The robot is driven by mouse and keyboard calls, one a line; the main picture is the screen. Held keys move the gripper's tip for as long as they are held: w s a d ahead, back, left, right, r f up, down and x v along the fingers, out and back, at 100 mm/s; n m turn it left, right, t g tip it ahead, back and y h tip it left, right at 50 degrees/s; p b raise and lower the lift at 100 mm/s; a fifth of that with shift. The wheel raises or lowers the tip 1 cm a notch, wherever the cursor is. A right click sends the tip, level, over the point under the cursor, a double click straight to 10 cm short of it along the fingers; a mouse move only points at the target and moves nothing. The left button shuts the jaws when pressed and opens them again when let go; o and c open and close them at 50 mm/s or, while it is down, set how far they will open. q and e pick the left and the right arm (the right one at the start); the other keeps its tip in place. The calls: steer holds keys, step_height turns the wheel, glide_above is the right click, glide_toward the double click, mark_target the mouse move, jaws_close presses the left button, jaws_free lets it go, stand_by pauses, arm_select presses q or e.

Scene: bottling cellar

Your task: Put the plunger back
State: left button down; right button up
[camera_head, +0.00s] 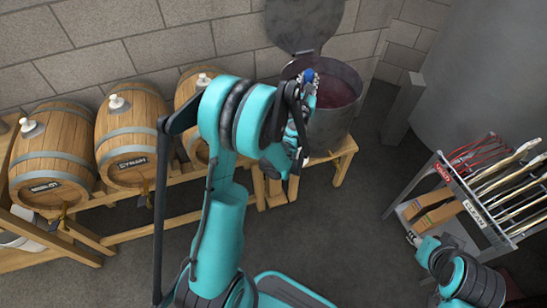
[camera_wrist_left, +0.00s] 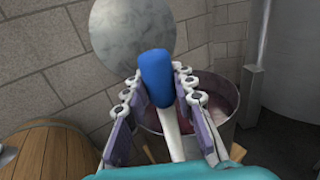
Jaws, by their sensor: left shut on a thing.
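My left gripper (camera_head: 306,92) is shut on a plunger with a blue end (camera_head: 308,74), in front of the open steel vat (camera_head: 345,125). In the left wrist view the plunger's blue end (camera_wrist_left: 156,78) and pale shaft (camera_wrist_left: 175,138) run between the fingers of the left gripper (camera_wrist_left: 155,88). The plunger's lower end is hidden. The vat also shows behind the fingers in the left wrist view (camera_wrist_left: 246,127). It holds dark red liquid (camera_head: 335,92). My right gripper (camera_head: 413,239) is low beside the rack, mostly hidden by its own arm; its jaws are unclear.
Several wooden barrels (camera_head: 132,140) with white bungs lie on a wooden stand (camera_head: 120,238) at the left. A round lid (camera_head: 303,22) stands raised behind the vat. A metal rack (camera_head: 475,200) labelled USED and CLEAN holds long-handled tools at the right. Open floor lies between.

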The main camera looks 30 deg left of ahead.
arm_select(q)
steer(key=w+a+f+n+g+y+b, duration=0.1)
steer(key=w+a+n+y, duration=0.15)
steer(key=a, duration=0.55)
steer(key=w+a+f+n+g+y+b, duration=0.1)
steer(key=w+a+f+n+g+y, duration=0.15)
steer(key=a, duration=0.55)
step_height(320, 180, down, 9)
steer(key=s+m+b, duration=0.1)
steer(key=b, duration=0.3)
steer(key=shift+t+y, duration=0.3)
steer(key=shift+t, duration=0.05)
steer(key=shift+d, duration=0.1)
steer(key=shift+f+b, duration=0.15)
steer(key=shift+b, duration=0.15)
steer(key=c, duration=1.5)
jaws_free()
steer(key=shift+o, duration=1.2)
